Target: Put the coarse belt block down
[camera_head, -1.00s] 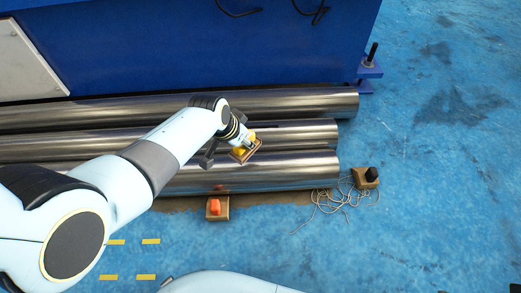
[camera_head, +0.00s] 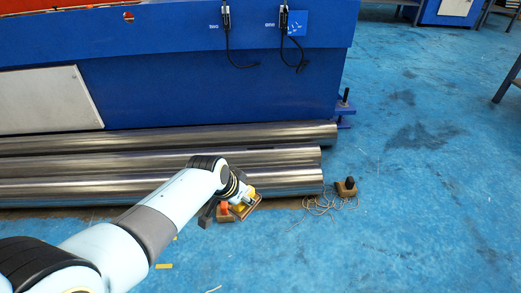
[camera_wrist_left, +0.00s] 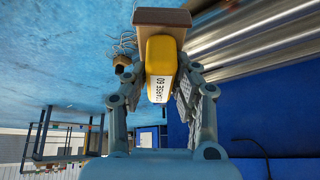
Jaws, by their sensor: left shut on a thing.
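The coarse belt block has a yellow grip (camera_wrist_left: 160,62) with a "COARSE 60" label on a brown base (camera_wrist_left: 162,17). In the head view the block (camera_head: 245,207) is tilted in front of the nearest tube's right part. My left gripper (camera_head: 236,202) is shut on its yellow grip. In the left wrist view the fingers (camera_wrist_left: 160,88) stand on both sides of the yellow grip. Whether the base touches the floor I cannot tell. My right gripper is not in view.
An orange-knobbed block (camera_head: 224,213) shows right beside the held block, partly hidden. A black-knobbed block (camera_head: 346,187) stands on the floor past the tube ends, with loose string (camera_head: 325,203) near it. Several steel tubes (camera_head: 290,182) lie along the blue machine (camera_head: 200,85). Floor to the right is clear.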

